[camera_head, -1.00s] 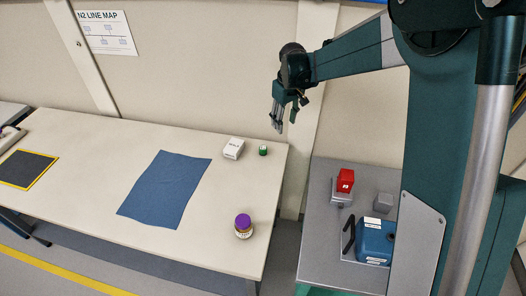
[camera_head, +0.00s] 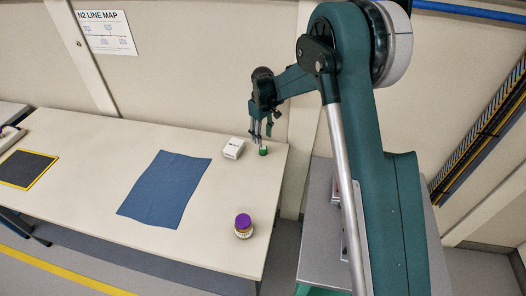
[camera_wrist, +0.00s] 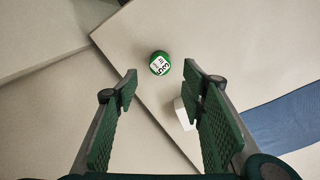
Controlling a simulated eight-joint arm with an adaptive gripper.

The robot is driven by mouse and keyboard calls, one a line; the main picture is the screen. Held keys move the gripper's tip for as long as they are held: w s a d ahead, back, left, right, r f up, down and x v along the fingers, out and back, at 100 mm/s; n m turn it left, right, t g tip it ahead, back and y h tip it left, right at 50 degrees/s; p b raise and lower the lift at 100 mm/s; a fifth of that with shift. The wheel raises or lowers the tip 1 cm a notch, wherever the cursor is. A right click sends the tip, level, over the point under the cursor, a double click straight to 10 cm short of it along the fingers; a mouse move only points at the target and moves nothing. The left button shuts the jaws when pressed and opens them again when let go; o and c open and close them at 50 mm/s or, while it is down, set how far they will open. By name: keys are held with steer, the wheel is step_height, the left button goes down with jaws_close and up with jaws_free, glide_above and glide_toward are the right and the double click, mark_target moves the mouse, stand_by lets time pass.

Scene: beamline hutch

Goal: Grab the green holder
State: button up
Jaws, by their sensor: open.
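The green holder (camera_head: 263,152) is a small green cylinder with a white label on top. It stands on the white table near its far right corner. In the wrist view the green holder (camera_wrist: 160,63) shows beyond the fingertips, between their lines. My gripper (camera_head: 260,138) is just above the holder in the head view. In the wrist view my gripper (camera_wrist: 161,82) has its two green padded fingers apart with nothing between them. I cannot tell the exact height of the fingertips above the holder.
A white box (camera_head: 233,148) stands just left of the holder; part of it shows behind the right finger in the wrist view (camera_wrist: 182,114). A purple-lidded jar (camera_head: 243,227) stands nearer the front. A blue cloth (camera_head: 165,190) lies mid-table. The table's right edge is close.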

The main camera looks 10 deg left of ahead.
mark_target(263, 147)
steer(key=shift+f, duration=1.25)
steer(key=shift+s+d+f, duration=0.1)
steer(key=shift+f, duration=2.5)
steer(key=c, duration=1)
